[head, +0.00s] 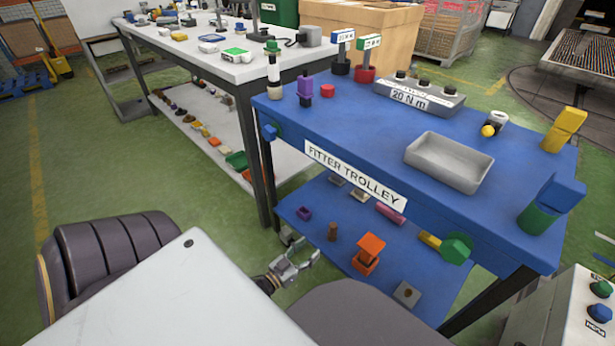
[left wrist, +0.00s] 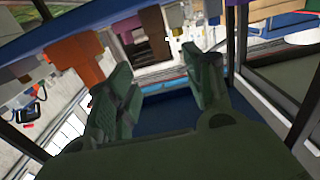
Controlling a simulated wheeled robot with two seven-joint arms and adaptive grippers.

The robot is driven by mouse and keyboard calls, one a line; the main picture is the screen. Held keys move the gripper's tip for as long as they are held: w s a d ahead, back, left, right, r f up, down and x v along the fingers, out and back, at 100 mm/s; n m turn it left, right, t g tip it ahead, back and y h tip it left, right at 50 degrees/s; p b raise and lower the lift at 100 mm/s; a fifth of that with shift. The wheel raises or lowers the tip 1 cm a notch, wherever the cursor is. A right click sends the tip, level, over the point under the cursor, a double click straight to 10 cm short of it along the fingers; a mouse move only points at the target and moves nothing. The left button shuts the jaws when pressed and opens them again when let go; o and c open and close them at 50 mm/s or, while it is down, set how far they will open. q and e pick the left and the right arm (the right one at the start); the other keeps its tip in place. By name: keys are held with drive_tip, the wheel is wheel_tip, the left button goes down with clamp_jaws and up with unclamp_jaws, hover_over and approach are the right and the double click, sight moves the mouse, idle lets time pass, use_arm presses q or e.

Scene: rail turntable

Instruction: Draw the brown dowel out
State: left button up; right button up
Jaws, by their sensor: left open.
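The brown dowel (head: 332,231) stands upright on the lower shelf (head: 345,252) of the blue fitter trolley; I cannot make out what its foot sits in. My left gripper (head: 303,256) is open and empty, in front of the shelf edge, short of the dowel and to its left below. In the left wrist view my open fingers (left wrist: 164,88) show large, and a brown shape (left wrist: 153,35) that looks like the dowel appears beyond the gap between them. My right gripper is not in view.
An orange block piece (head: 368,254) stands right of the dowel, and a purple piece (head: 304,213) lies to its left. A grey plate with a hole (head: 407,293) lies nearer. The blue trolley top (head: 375,136) overhangs the shelf. A black trolley leg (head: 482,302) stands at right.

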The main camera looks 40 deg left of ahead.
sight(330, 231)
use_arm(q)
drive_tip(key=shift+w, duration=0.15)
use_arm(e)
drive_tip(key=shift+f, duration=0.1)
use_arm(q)
drive_tip(key=shift+w+d+b, duration=0.2)
drive_tip(key=shift+w+b, duration=0.6)
drive_tip(key=shift+w, duration=1.45)
drive_tip(key=shift+w+d+b, duration=0.15)
drive_tip(key=shift+w+b, duration=0.65)
drive_tip(key=shift+w, duration=1.45)
drive_tip(key=shift+w+d+b, duration=0.2)
drive_tip(key=shift+w+b, duration=0.6)
drive_tip(key=shift+w, duration=1.45)
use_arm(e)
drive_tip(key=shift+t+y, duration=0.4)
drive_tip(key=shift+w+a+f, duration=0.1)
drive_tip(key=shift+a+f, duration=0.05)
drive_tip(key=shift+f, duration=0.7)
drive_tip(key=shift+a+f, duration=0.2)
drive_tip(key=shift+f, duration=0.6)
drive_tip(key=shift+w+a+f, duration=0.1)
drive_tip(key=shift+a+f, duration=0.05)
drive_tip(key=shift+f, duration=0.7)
use_arm(q)
clamp_jaws()
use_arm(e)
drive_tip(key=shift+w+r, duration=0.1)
